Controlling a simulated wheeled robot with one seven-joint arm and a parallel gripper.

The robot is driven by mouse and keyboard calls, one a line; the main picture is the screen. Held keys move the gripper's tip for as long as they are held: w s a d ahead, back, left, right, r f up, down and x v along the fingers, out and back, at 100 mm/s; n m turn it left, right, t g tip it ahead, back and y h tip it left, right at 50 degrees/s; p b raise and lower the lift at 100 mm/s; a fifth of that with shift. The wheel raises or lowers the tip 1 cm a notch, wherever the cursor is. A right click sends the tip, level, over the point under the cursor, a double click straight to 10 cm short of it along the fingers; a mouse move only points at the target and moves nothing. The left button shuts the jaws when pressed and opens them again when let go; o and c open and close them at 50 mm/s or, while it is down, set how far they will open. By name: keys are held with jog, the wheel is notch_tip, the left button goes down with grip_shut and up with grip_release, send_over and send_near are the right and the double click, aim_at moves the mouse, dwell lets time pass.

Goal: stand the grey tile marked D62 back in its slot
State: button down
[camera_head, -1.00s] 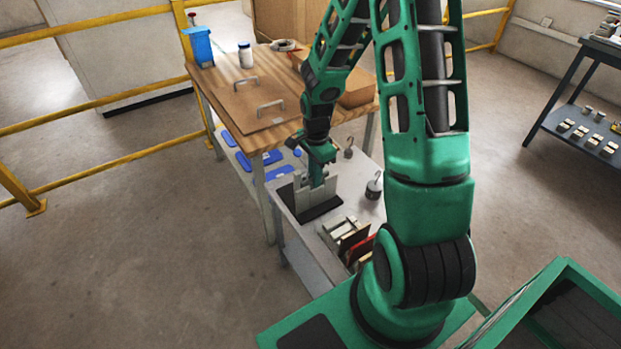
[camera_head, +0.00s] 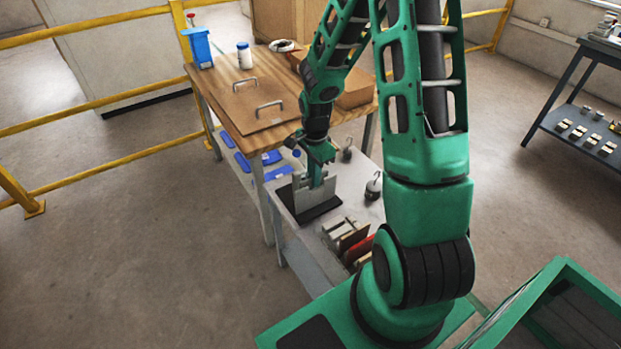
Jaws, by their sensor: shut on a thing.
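My gripper (camera_head: 316,182) points down over the grey bench at the middle of the view. It is shut on a light grey tile (camera_head: 308,201), which is upright just above or on a black mat (camera_head: 322,208); I cannot tell whether it touches. No D62 mark is readable at this size. A rack (camera_head: 341,231) with upright tiles stands nearer on the same bench. A brown tile (camera_head: 353,238) and a red tile (camera_head: 358,251) show in it. My arm hides part of the rack, and I cannot make out an empty slot.
Dark weights with hooks (camera_head: 373,187) stand on the bench to the right of the mat. A wooden table (camera_head: 230,92) with a handled board, a blue container (camera_head: 200,48) and a white jar (camera_head: 244,56) is behind. Yellow rails (camera_head: 95,97) run at left.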

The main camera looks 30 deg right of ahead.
notch_tip(320, 180, up, 11)
jog(key=shift+f, duration=0.15)
dwell(1.5)
